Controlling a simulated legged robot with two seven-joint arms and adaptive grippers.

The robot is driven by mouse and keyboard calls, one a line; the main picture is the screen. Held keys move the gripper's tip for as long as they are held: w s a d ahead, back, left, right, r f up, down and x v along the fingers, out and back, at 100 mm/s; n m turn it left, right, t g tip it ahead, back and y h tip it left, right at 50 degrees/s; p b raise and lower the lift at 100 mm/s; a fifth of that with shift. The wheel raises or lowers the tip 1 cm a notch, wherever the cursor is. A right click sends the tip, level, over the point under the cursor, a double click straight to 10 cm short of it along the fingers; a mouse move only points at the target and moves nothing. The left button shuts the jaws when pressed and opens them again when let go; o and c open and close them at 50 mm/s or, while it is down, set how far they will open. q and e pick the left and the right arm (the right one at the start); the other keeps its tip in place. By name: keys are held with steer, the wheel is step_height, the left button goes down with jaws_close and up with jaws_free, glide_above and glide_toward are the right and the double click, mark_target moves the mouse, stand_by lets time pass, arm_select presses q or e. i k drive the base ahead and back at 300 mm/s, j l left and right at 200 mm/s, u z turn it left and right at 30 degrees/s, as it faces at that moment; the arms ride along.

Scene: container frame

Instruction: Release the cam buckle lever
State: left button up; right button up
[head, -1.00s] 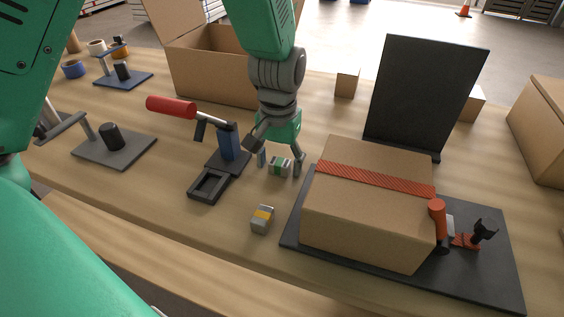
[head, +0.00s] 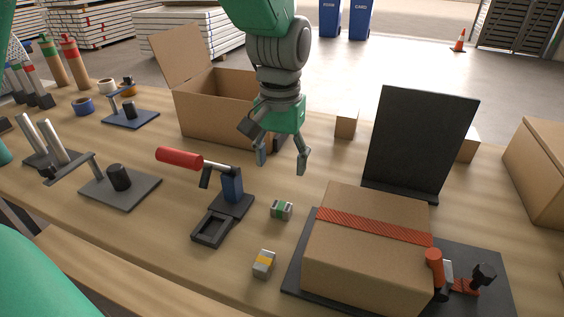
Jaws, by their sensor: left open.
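A cardboard box (head: 365,260) on a dark base plate (head: 300,272) has a red strap (head: 375,226) across its top. At the box's right side is the buckle hardware, with an orange-red lever handle (head: 433,262) and a pale metal part (head: 448,271) beside it. A short red strap piece (head: 463,286) leads to a black knobbed fitting (head: 484,273). My left gripper (head: 281,165) is open and empty above the table, to the left of the box and apart from the buckle. My right gripper is not in view.
A green-banded block (head: 281,210) and a yellow-banded block (head: 263,263) lie left of the strapped box. A red-handled clamp device (head: 225,195) stands further left. A dark upright panel (head: 420,145) rises behind the box. An open carton (head: 215,110) stands at the back.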

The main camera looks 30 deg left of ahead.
mark_target(434, 256)
steer(key=k+l, duration=0.8)
steer(key=k, duration=0.05)
